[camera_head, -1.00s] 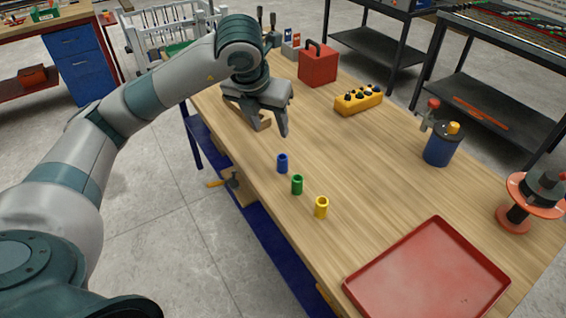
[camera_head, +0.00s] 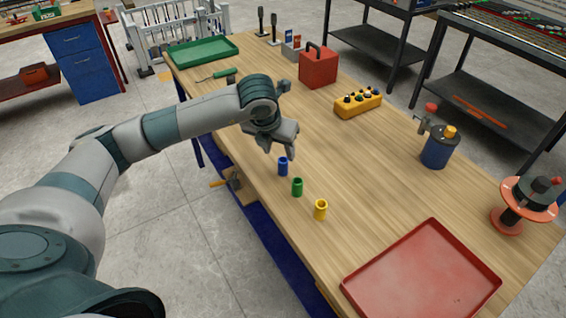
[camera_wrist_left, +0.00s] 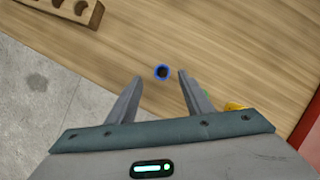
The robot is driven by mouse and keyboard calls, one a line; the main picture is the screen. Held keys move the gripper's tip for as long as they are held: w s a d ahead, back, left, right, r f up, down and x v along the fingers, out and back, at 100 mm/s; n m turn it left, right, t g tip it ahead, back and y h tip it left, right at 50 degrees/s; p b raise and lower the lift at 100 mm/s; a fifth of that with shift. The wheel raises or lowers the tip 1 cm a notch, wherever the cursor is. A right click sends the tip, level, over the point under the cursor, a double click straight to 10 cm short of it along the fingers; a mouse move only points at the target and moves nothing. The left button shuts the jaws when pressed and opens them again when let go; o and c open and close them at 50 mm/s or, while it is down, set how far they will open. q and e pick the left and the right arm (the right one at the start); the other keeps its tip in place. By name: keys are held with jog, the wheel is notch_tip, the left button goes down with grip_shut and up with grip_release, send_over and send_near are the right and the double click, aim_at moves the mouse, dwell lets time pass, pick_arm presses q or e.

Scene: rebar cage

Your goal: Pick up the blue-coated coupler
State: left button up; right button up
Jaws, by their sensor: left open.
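The blue-coated coupler (camera_head: 283,167) stands upright on the wooden table near its left edge. In the left wrist view the blue coupler (camera_wrist_left: 162,72) shows from above as a blue ring with a dark hole, just beyond and between the fingertips. My left gripper (camera_head: 281,152) is open and empty, close above the blue coupler. Its two fingers also show in the left wrist view (camera_wrist_left: 160,75), spread apart. A green coupler (camera_head: 297,187) and a yellow coupler (camera_head: 321,209) stand in a row in front of the blue one. My right gripper is not in view.
A red tray (camera_head: 424,272) lies at the near end of the table. A yellow control box (camera_head: 358,103), a red box (camera_head: 318,70), a blue pot (camera_head: 438,150) and a spool (camera_head: 508,219) stand farther right. A green tray (camera_head: 203,50) lies at the far end.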

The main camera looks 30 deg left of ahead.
aim_at(283, 160)
pick_arm(q)
jog(key=shift+x, duration=0.75)
jog(key=shift+w+d+f+p, duration=0.1)
jog(key=shift+w+f+p, duration=0.05)
jog(key=shift+f+p, duration=0.5)
jog(key=p+x, duration=0.1)
jog(key=x, duration=0.1)
jog(key=shift+w+d+f+p, duration=0.1)
jog(key=shift+w+f+p, duration=0.05)
jog(key=shift+f+p, duration=0.25)
jog(key=shift+w+f, duration=0.15)
jog(key=shift+f, duration=0.4)
grip_shut()
